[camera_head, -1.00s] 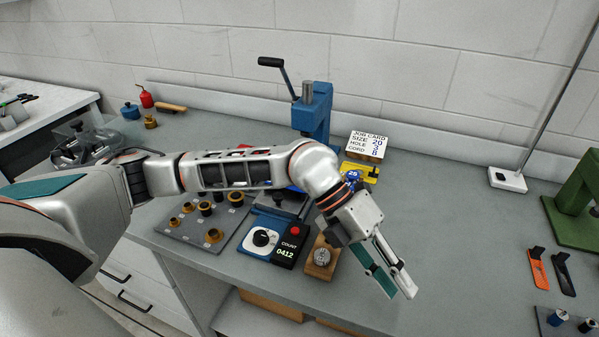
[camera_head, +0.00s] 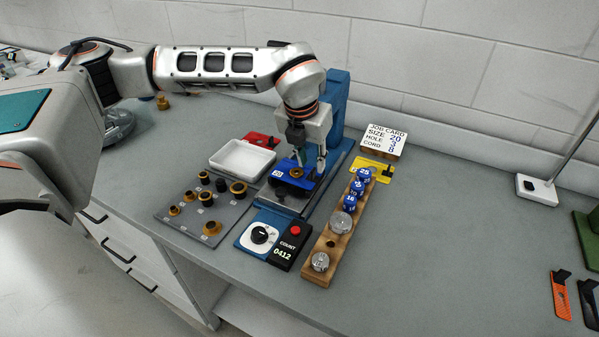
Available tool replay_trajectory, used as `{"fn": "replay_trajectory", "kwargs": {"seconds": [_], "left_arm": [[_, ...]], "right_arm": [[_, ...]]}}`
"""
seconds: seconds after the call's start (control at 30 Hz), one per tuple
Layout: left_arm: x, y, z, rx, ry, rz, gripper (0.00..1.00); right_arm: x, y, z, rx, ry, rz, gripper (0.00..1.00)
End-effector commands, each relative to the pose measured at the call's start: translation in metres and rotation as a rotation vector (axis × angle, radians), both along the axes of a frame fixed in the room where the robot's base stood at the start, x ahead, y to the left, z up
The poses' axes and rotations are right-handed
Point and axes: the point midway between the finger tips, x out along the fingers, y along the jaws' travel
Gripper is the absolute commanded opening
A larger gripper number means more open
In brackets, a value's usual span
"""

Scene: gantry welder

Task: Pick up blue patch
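The blue patch (camera_head: 302,182) lies flat on the bed of the blue press (camera_head: 338,100). It has a brass ring on it and a small white mark at its left end. My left gripper (camera_head: 309,166) points down over the patch, in front of the press column. Its two fingers are apart, with the tips close to the patch. I cannot tell whether they touch it. My arm and gripper hide the press head and the back of the patch. My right gripper is out of view.
A white tray (camera_head: 243,156) and a grey board of dies (camera_head: 233,217) stand to the left. A counter box (camera_head: 289,245) is in front. A wooden rack (camera_head: 317,270) with blue numbered pieces is at the right, near a job card (camera_head: 385,139).

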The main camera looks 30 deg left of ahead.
Motion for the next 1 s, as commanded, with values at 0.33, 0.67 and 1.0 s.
{"fn": "replay_trajectory", "kwargs": {"seconds": [0.33, 0.67, 1.0], "left_arm": [[0.017, 0.006, -0.04, 0.0, 0.001, 0.0, 0.25], [0.018, 0.006, -0.044, -0.001, 0.0, 0.0, 0.17], [0.018, 0.006, -0.044, -0.001, 0.0, 0.0, 0.0]], "right_arm": [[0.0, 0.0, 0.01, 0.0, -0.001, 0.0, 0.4], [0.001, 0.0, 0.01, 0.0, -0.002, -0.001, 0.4], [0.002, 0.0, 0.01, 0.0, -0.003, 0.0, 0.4]]}}
